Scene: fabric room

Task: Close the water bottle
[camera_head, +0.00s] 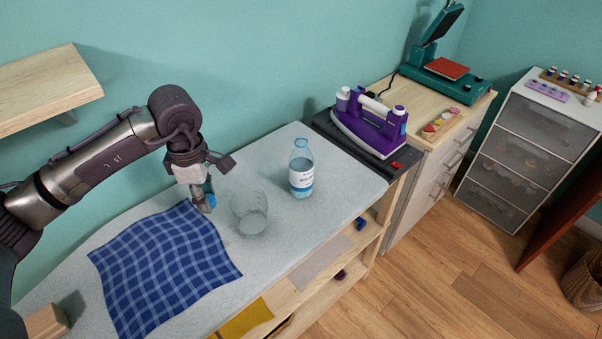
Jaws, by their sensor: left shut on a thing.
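The water bottle (301,174) stands upright on the grey padded table, right of a clear glass. It is clear with a white and blue label, and no cap can be made out on its neck. My left gripper (206,201) is above the table, left of the glass and well apart from the bottle. It is shut on a small blue thing (208,187), which looks like the bottle cap; the fingers partly hide it. My right gripper is not in view.
The clear glass (249,215) stands between my left gripper and the bottle. A blue checked cloth (162,266) lies on the table (335,170) at left. A purple iron (369,122) rests behind the bottle to the right. A wooden shelf (45,85) juts from the wall.

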